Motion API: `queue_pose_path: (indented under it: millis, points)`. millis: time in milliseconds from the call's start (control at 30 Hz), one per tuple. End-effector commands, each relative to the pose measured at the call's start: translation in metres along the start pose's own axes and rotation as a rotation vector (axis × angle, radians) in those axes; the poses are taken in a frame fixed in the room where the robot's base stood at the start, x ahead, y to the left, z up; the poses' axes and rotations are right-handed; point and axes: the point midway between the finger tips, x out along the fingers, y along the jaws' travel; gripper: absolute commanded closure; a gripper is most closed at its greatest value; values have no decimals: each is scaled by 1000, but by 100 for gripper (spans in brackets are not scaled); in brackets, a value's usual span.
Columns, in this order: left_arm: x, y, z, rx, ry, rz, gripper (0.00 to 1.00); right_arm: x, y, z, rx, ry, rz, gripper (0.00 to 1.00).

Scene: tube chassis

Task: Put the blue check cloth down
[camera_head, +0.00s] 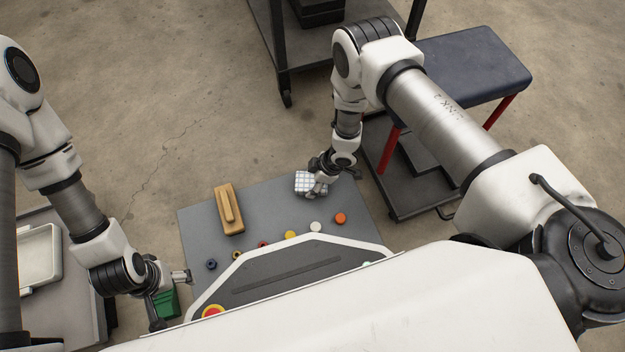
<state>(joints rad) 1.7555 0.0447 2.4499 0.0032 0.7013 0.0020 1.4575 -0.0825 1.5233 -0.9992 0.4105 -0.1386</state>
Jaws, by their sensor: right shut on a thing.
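The check cloth (305,182), pale with thin bluish-grey lines, is a small folded bundle at the far right part of the grey mat. My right gripper (320,186) is shut on its right side. I cannot tell whether the cloth touches the mat or hangs just above it. My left gripper (168,294) is at the lower left, with its fingers spread apart. A green object (166,304) shows between and below these fingers; I cannot tell whether they touch it.
The grey mat (268,199) holds a wooden block (229,208) and a row of small coloured round pieces, including an orange one (341,218). A dark-topped stool (470,68) and a dark cart (285,40) stand beyond. A white tray (38,256) is at left.

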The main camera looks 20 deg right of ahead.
Motion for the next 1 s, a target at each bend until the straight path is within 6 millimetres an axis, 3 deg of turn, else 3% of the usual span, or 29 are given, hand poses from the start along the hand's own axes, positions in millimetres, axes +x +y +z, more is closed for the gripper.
queue_pose_path:
  millis: [133, 167, 200, 233, 567, 1000]
  points:
    - [5, 0, 0, -1, 0, 0, 17, 6, 0, 2, 0, 0, 0, 58]
    - [4, 0, 0, -1, 0, 0, 17, 4, 0, 2, 0, 0, 0, 23]
    - [4, 0, 0, -1, 0, 0, 17, 4, 0, 2, 0, 0, 0, 9]
    - [4, 0, 0, -1, 0, 0, 17, 4, 0, 2, 0, 0, 0, 5]
    - [2, 0, 0, -1, 0, 0, 17, 2, 0, 1, 1, 0, 0, 5]
    - [-45, 1, 2, 8, -7, 1, 17, -73, 0, -1, 2, -1, 0, 5]
